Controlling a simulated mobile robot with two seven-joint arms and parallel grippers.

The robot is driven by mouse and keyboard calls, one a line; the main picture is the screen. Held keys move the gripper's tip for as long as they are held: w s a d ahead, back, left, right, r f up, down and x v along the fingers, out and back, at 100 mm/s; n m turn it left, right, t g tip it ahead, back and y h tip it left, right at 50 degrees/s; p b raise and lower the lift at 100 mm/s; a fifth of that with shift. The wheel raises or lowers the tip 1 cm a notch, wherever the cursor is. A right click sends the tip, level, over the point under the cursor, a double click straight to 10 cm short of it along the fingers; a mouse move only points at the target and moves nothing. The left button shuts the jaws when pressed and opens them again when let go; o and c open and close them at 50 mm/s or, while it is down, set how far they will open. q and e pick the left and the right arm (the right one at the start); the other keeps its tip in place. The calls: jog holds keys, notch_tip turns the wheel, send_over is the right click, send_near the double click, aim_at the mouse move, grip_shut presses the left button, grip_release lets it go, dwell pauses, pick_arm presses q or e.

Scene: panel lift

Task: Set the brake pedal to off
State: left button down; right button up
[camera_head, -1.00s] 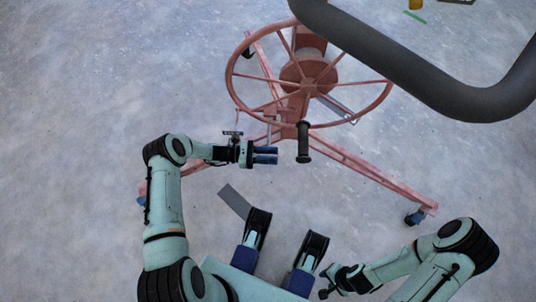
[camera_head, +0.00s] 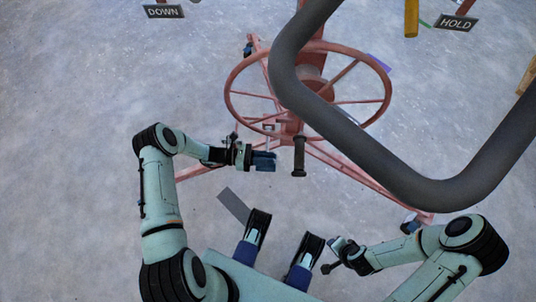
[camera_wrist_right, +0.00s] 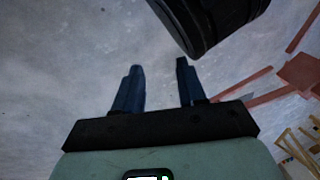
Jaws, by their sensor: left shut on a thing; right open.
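The red panel lift stands ahead, with its large handwheel (camera_head: 235,108) and a dark grip (camera_head: 299,157) hanging from the wheel's near side. A thin upright lever (camera_head: 268,137), which looks like the brake pedal's lever, rises just beyond my left gripper (camera_head: 267,161). My left gripper's blue fingers are closed at its lower end; the fingers hide what they hold. My right gripper (camera_head: 330,268) is low at the right, away from the lift. In the right wrist view its two blue fingers (camera_wrist_right: 158,68) stand apart with nothing between them.
A thick dark grey bent bar (camera_head: 400,175) crosses the upper right, over part of the wheel. Red legs (camera_head: 365,182) spread along the floor, with a caster (camera_head: 410,227) at the right. DOWN (camera_head: 163,11) and HOLD (camera_head: 456,22) signs stand at the back. Floor at left is clear.

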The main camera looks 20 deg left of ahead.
pick_arm(q)
jog(key=r+n, duration=0.1)
jog(key=r, duration=0.1)
jog(key=w+r+n, duration=0.1)
jog(key=n, duration=0.1)
jog(key=r+n, duration=0.1)
jog(key=r, duration=0.1)
jog(key=shift+w+a+r+n, duration=0.2)
jog(key=shift+a+r+n, duration=0.1)
jog(key=shift+n, duration=0.1)
jog(key=shift+w+r, duration=0.8)
jog(key=shift+r, duration=0.05)
pick_arm(e)
jog(key=shift+w+a+r+t, duration=0.1)
jog(key=shift+w+r+t, duration=0.2)
jog(key=shift+w+r, duration=0.4)
pick_arm(q)
jog(key=shift+r, duration=0.15)
jog(key=c, duration=1.2)
grip_release()
jog(key=shift+w, duration=0.1)
jog(key=shift+c, duration=0.2)
jog(key=shift+o, duration=0.2)
jog(key=shift+a, duration=0.1)
pick_arm(e)
jog(key=shift+s, duration=0.1)
